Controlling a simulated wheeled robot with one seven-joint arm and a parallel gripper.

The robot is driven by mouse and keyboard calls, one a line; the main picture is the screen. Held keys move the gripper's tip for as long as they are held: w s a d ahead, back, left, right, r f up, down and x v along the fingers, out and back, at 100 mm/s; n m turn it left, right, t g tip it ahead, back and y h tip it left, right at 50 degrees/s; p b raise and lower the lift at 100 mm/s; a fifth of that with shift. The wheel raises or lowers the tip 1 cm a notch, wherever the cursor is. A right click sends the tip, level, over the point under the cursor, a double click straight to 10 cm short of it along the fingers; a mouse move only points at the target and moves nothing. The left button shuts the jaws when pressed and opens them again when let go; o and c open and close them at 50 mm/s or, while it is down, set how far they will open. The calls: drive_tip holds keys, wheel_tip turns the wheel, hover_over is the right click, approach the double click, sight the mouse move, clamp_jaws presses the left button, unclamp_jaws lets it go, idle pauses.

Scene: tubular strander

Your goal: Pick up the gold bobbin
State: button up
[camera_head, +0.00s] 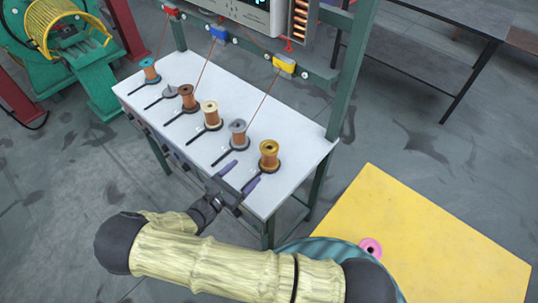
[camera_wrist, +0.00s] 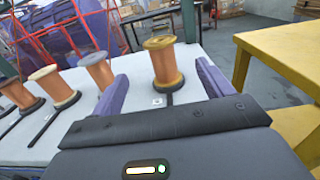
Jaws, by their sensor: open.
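The gold bobbin (camera_head: 269,155) stands upright at the near right end of a row of bobbins on the white table (camera_head: 305,137). It has gold flanges, a copper-coloured winding and a dark base with a handle pointing toward me. My gripper (camera_head: 239,176) is open and empty at the table's front edge, just short of the gold bobbin. In the wrist view the gold bobbin (camera_wrist: 163,62) stands ahead, between and beyond the two purple fingers of my gripper (camera_wrist: 158,90), not touching them.
A grey bobbin (camera_head: 238,134) stands just left of the gold one, with cream, brown and teal bobbins farther along. Thin wires rise to coloured blocks on a green frame (camera_head: 345,90). A yellow table (camera_head: 430,240) with a pink ring (camera_head: 371,248) is at the right.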

sight(273, 146)
drive_tip(key=x, duration=1)
drive_tip(key=shift+f, duration=0.1)
drive_tip(key=shift+w, duration=0.1)
drive_tip(key=x, duration=0.1)
drive_tip(key=b+x, duration=0.1)
drive_tip(key=x, duration=0.3)
drive_tip(key=shift+f+b, duration=0.3)
drive_tip(key=shift+b, duration=0.1)
drive_tip(key=shift+r, duration=0.1)
drive_tip(key=c, duration=1.3)
drive_tip(key=shift+o, duration=0.2)
wheel_tip(273, 146, up, 10)
drive_tip(key=shift+b, duration=0.5)
